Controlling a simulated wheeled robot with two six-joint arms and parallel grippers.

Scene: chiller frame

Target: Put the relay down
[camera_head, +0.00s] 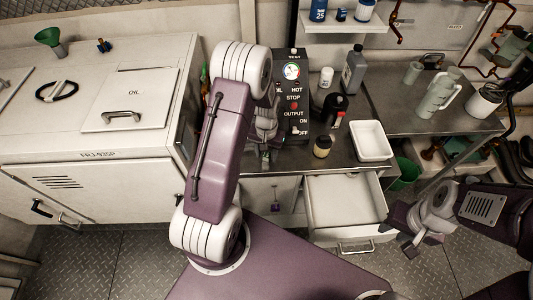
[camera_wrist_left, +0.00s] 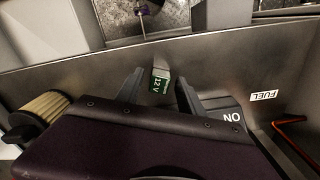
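A small green relay marked 12 V (camera_wrist_left: 160,82) shows in the left wrist view, by the grey metal worktop near its edge. My left gripper (camera_wrist_left: 159,78) has a finger on each side of it. The fingers look spread, with a narrow gap beside the relay, so it does not appear clamped. In the head view my left gripper (camera_head: 265,153) is low over the worktop's front edge, left of the black test box (camera_head: 295,115); the relay is hard to make out there. My right gripper (camera_head: 421,243) is open and empty, right of the open drawer.
The worktop (camera_head: 345,160) holds a small jar (camera_head: 322,147), a black container (camera_head: 335,108), a grey bottle (camera_head: 353,70) and a white tray (camera_head: 371,141). An open drawer (camera_head: 345,203) juts out below. The cream cabinet (camera_head: 90,110) stands at left.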

